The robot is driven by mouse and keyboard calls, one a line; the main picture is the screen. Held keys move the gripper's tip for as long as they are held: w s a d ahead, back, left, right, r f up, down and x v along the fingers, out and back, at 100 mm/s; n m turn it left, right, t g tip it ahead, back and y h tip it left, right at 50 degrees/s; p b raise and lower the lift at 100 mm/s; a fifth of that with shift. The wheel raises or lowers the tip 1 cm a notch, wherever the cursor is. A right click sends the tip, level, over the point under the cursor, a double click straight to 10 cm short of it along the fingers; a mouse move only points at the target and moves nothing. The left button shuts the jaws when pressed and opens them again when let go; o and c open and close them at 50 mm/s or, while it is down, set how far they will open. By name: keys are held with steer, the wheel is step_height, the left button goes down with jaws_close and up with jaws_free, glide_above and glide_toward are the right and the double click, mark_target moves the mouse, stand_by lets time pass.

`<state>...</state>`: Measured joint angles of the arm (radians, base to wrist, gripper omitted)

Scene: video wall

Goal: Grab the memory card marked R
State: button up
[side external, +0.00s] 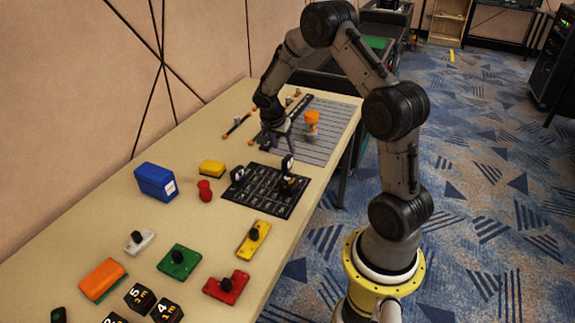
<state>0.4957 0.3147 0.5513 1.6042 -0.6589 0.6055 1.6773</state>
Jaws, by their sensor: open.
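A black grid mat (263,198) with pale markings lies on the table. Small dark cards with white markings stand on or beside it: one card (237,173) at its left corner, another card (287,162) near its far edge. A dark piece (287,186) sits toward its right side. The letters are too small to read, so I cannot tell which card is marked R. My gripper (279,149) points down just beyond the mat's far edge, open, with no object visible between its fingers. It is close to the far-edge card; contact is unclear.
A grey lined sheet (325,135) with an orange-topped piece (311,120) lies beyond. A blue box (156,181), yellow block (212,168) and red piece (205,190) stand left of the mat. Several coloured knobbed pieces and black number blocks (140,297) fill the near table.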

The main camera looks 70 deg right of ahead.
mark_target(287, 158)
steer(key=x, duration=0.8)
steer(key=shift+f, duration=0.35)
jaws_close()
steer(key=shift+w, duration=0.1)
